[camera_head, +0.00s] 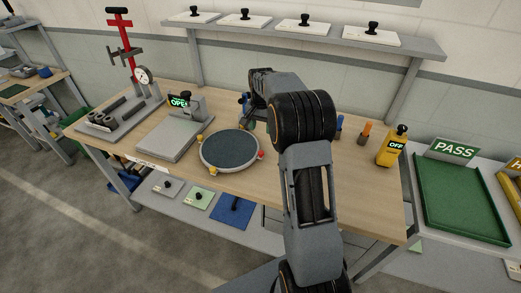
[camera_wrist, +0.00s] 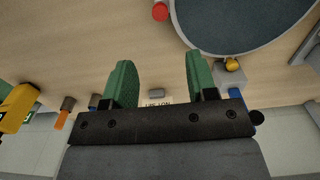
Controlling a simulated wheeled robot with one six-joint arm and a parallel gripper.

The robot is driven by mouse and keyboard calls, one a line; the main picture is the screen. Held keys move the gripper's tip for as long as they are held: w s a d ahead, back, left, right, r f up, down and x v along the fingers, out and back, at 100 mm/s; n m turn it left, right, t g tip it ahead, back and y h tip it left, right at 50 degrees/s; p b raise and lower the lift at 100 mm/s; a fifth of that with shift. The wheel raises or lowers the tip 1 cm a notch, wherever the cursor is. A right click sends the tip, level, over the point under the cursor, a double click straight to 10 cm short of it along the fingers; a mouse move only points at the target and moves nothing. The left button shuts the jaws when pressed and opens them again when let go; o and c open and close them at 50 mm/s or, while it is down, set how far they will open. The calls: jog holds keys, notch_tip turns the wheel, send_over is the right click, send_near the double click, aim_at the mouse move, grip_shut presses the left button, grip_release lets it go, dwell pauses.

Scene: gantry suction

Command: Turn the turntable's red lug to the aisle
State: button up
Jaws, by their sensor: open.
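The turntable (camera_head: 229,149) is a dark round disc with a pale rim on the wooden bench. Its red lug (camera_head: 261,155) sits at the right side of the rim, with yellow lugs (camera_head: 213,171) elsewhere around it. In the wrist view the turntable (camera_wrist: 240,22) fills the top right. The red lug (camera_wrist: 160,11) is at the top edge and a yellow lug (camera_wrist: 232,64) is lower right. My gripper (camera_wrist: 160,62) has two green fingers spread apart with nothing between them; the red lug lies beyond their tips.
Left of the turntable are a grey plate station with a green display (camera_head: 180,101) and a red gauge stand (camera_head: 123,40). A yellow device reading OFF (camera_head: 391,150) stands right. A shelf (camera_head: 300,33) runs behind. The bench front (camera_head: 262,185) near the turntable is clear.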

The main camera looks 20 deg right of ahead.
aim_at(261, 152)
notch_tip(261, 152, down, 12)
jog(key=shift+f+p, duration=0.25)
jog(key=shift+p, duration=0.45)
